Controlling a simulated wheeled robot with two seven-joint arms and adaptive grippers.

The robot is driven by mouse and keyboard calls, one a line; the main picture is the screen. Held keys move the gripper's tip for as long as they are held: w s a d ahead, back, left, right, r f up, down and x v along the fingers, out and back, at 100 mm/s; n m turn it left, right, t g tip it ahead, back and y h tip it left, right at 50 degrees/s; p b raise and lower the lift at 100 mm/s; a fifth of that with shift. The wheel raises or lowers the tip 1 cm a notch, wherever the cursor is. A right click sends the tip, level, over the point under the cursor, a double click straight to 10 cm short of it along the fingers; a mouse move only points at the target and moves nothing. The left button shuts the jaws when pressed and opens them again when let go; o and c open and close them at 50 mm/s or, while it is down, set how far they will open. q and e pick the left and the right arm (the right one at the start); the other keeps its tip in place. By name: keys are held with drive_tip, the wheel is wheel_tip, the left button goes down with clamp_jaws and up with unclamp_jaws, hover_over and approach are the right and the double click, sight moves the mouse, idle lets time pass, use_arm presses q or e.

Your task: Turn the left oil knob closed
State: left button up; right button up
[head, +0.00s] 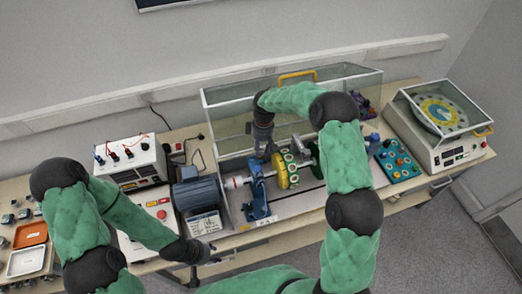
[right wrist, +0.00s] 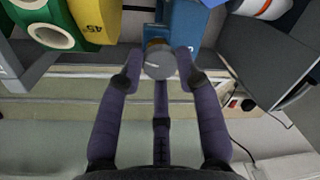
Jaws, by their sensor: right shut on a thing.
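The left oil knob (right wrist: 158,64) is a round grey cap with a pale line on its top and a brass-coloured collar. It sits on a blue bearing stand (right wrist: 188,24), which also shows in the head view (head: 257,196). My right gripper (right wrist: 159,68) is shut on the knob, one fingertip on each side. In the head view my right gripper (head: 264,150) reaches down over the stand, and I cannot make out the knob there. My left gripper (head: 203,253) hangs low near the table's front edge, away from the knob; its fingers are too small to read.
A yellow rotor with green rings (head: 285,171) stands close right of the blue stand. A grey motor (head: 197,193) is on its left. The clear guard (head: 230,118) rises behind. A blue board with knobs (head: 397,160) and a disc machine (head: 440,125) lie right.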

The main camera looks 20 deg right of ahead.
drive_tip(key=shift+s+f+n+b, duration=0.15)
drive_tip(key=shift+n+b, duration=0.35)
drive_tip(key=shift+n, duration=1.1)
drive_tip(key=o, duration=1.1)
drive_tip(key=shift+o, duration=0.2)
drive_tip(key=shift+w+r, duration=0.25)
drive_tip(key=shift+r, duration=0.3)
wheel_tip(320, 180, up, 11)
drive_tip(key=shift+w+d, duration=0.35)
drive_tip(key=shift+w, duration=0.1)
